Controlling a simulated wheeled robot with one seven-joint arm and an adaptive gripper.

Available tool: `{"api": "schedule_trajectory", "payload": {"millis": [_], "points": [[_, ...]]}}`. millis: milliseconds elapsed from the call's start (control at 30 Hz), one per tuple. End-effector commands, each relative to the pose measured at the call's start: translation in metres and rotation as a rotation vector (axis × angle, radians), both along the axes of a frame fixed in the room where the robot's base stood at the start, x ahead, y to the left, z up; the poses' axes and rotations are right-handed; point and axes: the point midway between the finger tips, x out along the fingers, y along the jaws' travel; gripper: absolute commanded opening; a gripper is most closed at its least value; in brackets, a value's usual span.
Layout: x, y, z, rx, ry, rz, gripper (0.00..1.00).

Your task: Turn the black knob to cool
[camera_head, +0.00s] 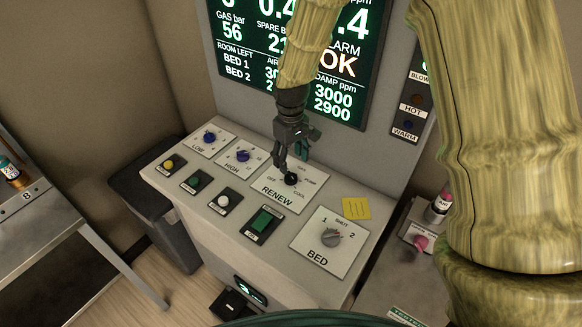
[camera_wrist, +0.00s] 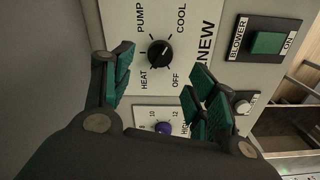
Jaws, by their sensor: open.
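The black knob (camera_head: 291,179) sits on the white RENEW plate (camera_head: 271,196), with OFF, HEAT, PUMP and COOL printed around it. In the wrist view the knob (camera_wrist: 160,53) shows whole, with a small light mark that seems to lie on its upper right side, toward COOL. Its exact setting is hard to tell. My gripper (camera_head: 291,157) is just above the knob in the head view, pointing down. In the wrist view its green-padded fingers (camera_wrist: 160,75) are spread wide, one to each side below the knob, with nothing between them. I see no contact with the knob.
Blue LOW (camera_head: 210,136) and HIGH (camera_head: 242,156) knobs stand left of the plate. A grey BED knob (camera_head: 331,237) and a green BLOWER button (camera_head: 263,221) are nearer. A yellow note (camera_head: 356,208) lies to the right. The display (camera_head: 345,60) rises behind.

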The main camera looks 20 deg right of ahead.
Motion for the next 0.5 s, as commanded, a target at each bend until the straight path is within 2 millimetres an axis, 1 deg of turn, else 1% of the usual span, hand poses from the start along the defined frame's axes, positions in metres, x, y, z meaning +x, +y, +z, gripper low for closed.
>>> {"api": "schedule_trajectory", "payload": {"millis": [33, 200, 333, 500], "points": [[0.001, 0.0, 0.009, 0.001, -0.002, 0.0, 0.58], [0.001, 0.0, 0.033, 0.001, -0.002, 0.0, 0.58], [0.0, 0.0, 0.044, 0.001, 0.0, 0.0, 0.58], [0.0, 0.0, 0.05, 0.001, -0.001, 0.0, 0.58]]}}
